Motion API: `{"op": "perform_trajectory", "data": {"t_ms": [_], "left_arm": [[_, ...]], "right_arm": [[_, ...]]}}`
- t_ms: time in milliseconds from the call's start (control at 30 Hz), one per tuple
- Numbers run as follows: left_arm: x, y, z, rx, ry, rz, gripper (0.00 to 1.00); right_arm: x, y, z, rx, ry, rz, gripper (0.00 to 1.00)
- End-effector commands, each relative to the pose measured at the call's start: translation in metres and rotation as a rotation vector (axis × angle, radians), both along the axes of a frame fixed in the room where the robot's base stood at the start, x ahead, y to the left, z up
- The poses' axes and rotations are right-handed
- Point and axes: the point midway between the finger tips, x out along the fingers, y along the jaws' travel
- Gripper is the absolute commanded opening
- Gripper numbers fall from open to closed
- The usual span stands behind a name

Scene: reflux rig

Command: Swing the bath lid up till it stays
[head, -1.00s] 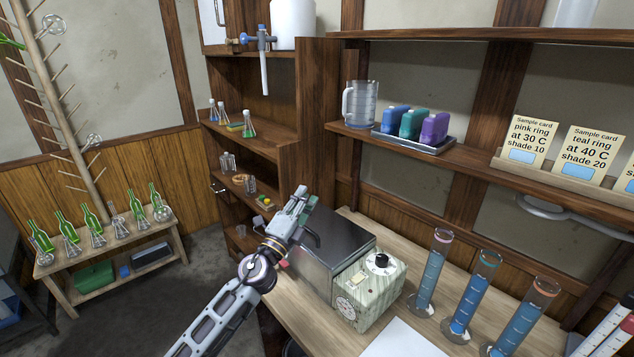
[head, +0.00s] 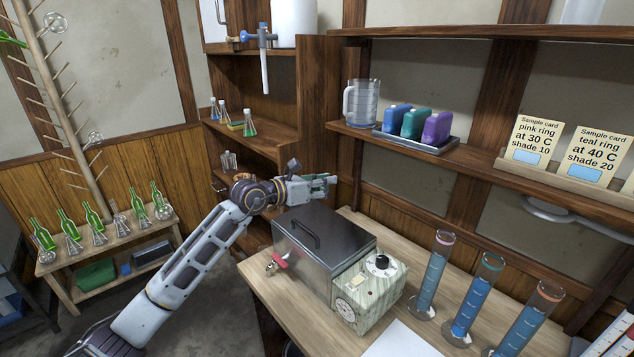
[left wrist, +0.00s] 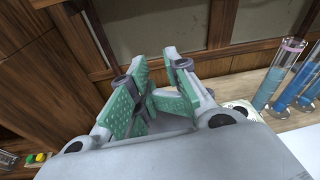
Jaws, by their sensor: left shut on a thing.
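The bath (head: 312,272) is a dark metal box on the bench. Its lid (head: 335,235) lies flat and looks closed. The lid's handle (head: 305,232) stands free near its left side, with no finger around it. My left gripper (head: 325,184) is beyond the lid's far left edge and above it, apart from the handle. In the left wrist view its green-padded fingers (left wrist: 150,95) are close together. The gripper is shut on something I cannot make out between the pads. My right gripper is not in view.
A control box with a black knob (head: 381,262) adjoins the bath. A red-handled tap (head: 278,263) sticks out at its left. Ringed cylinders (head: 432,275) stand to the right. A shelf with a jug (head: 360,103) and a bottle tray (head: 418,141) overhangs behind.

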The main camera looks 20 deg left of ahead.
Motion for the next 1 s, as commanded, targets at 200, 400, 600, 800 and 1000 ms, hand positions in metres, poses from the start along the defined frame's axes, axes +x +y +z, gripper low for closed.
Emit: {"op": "perform_trajectory", "data": {"t_ms": [200,400,600,800,1000], "left_arm": [[0.012,0.024,-0.002,0.158,0.007,0.050,0.00],[0.013,0.028,-0.003,0.181,0.010,0.057,0.00],[0.013,0.027,-0.003,0.178,0.009,0.057,0.00],[0.017,0.024,-0.004,0.176,0.008,0.056,0.00],[0.029,0.016,-0.008,0.173,0.009,0.056,0.00]], "right_arm": [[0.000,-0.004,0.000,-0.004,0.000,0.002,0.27],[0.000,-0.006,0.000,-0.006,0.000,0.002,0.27],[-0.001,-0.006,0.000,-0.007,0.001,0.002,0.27],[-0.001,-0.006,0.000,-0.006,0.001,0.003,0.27],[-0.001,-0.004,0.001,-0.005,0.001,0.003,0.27]]}}
